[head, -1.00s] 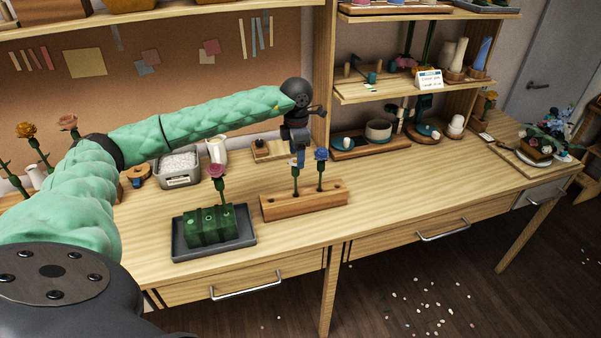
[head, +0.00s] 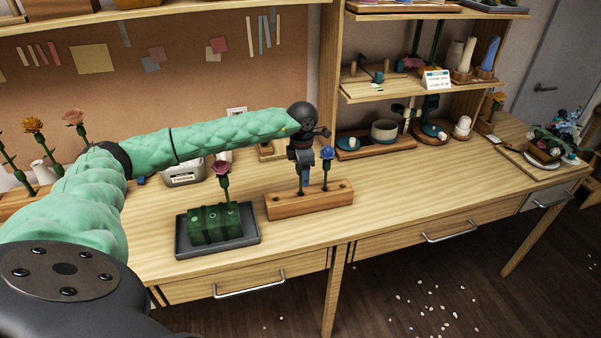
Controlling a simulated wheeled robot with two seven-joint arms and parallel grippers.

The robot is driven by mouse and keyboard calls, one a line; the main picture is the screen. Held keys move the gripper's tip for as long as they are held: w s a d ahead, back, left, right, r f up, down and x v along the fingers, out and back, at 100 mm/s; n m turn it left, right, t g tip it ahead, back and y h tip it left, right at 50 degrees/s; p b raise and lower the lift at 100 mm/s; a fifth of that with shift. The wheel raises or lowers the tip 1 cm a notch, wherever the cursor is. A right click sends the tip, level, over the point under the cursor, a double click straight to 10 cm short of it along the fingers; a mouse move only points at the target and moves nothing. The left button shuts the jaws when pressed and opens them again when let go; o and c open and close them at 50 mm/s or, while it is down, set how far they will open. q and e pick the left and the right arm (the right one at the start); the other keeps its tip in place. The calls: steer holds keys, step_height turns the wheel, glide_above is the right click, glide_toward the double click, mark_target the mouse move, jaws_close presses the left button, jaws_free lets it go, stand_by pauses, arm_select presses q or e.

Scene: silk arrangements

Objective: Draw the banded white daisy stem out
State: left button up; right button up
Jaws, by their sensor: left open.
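A wooden stem block (head: 285,208) stands on the bench with two stems upright in it. The right stem carries a blue flower (head: 327,154). The left stem (head: 300,183) rises into my left gripper (head: 302,164), which hides its flower head, so I cannot see a white daisy or a band. My left gripper points down over this stem and is open, its fingers small and dark. My right gripper is not in view.
A dark tray (head: 182,252) holds a green block (head: 205,232) with a pink flower (head: 221,168), left of the stem block. A white tub (head: 184,178) is partly behind my arm. Shelves stand at the right. The bench right of the block is clear.

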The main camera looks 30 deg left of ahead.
arm_select(q)
steer(key=c, duration=0.9)
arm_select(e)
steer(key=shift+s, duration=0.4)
